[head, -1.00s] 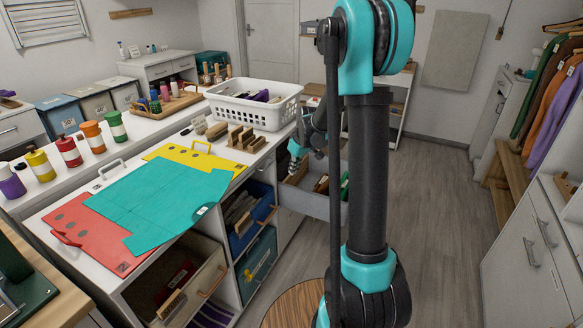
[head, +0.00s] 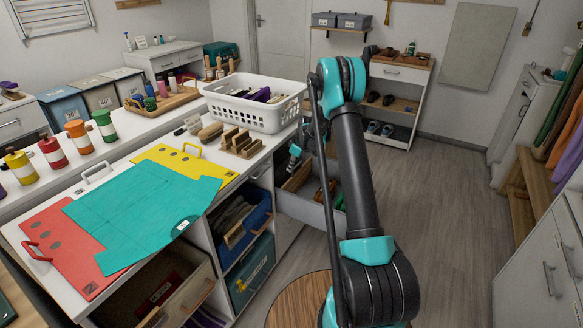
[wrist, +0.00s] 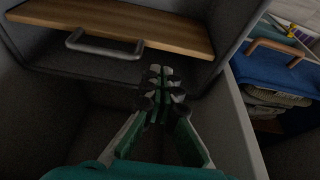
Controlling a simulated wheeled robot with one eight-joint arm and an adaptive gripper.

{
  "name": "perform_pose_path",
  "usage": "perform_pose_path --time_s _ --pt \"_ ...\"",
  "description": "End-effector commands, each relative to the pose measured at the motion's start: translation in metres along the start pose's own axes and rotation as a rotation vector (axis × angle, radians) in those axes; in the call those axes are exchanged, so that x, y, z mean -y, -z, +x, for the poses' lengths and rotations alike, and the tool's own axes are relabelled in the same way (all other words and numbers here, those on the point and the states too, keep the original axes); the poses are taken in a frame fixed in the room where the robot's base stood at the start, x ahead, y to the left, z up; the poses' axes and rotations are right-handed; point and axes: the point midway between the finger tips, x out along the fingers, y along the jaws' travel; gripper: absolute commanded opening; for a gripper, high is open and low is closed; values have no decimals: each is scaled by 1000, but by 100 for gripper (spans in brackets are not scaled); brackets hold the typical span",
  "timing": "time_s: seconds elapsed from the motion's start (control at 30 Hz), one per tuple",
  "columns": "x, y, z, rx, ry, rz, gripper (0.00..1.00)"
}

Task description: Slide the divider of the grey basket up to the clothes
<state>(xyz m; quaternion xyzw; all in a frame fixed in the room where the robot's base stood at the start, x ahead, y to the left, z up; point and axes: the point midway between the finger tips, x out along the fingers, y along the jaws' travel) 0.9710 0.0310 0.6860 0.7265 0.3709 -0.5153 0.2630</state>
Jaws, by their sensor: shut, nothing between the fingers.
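A grey open box (head: 312,212), which I take for the grey basket, sticks out at the shelving's right end in the head view, with small items inside. In the wrist view its pale wall (wrist: 240,120) rises right of my gripper (wrist: 164,82). My gripper is shut and empty, its fingertips together over the dark interior. Ahead, a wooden board (wrist: 125,25) with a grey metal handle (wrist: 103,45) spans the upper left; I cannot tell whether it is the divider. The fingertips appear just below and right of that handle; contact is unclear. No clothes can be made out inside the grey box.
A blue basket (wrist: 275,70) with folded cloth and a wooden handle is right of the grey wall. The head view shows a white basket (head: 255,106) and coloured folders (head: 145,215) on the counter above. Bare floor (head: 440,190) lies to the right.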

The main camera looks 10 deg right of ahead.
Motion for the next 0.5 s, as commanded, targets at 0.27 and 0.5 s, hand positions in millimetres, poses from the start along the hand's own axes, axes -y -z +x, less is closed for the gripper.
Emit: perform_pose_path --time_s 0.27,0.5 --pt "0 0 48 0 0 0 0" --pt "0 0 70 0 0 1 0"
